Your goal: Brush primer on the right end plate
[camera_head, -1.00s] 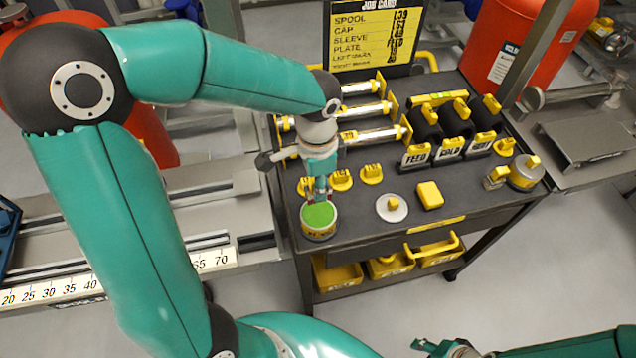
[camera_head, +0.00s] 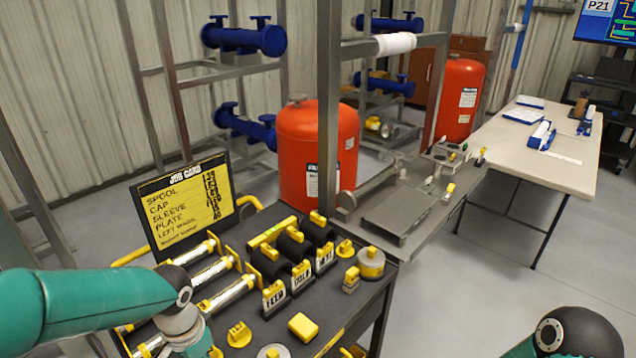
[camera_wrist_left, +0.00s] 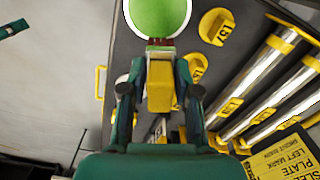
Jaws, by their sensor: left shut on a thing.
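In the left wrist view my left gripper (camera_wrist_left: 160,88) is shut on a brush (camera_wrist_left: 160,90) with a yellow and grey body. Its dark reddish tip reaches the near edge of a round pot (camera_wrist_left: 160,15) with a bright green surface. I cannot tell whether the tip is in the green or just above it. In the head view my left arm comes in at the lower left, and its gripper and the pot are out of sight below the frame. I cannot pick out the right end plate in either view.
The dark cart top (camera_head: 262,334) carries steel tubes (camera_head: 226,292), black labelled blocks (camera_head: 300,268), yellow-tabbed caps and a job card (camera_head: 186,200). A grey bench (camera_head: 440,188) and red tanks (camera_head: 318,150) stand behind. Floor at the right is clear.

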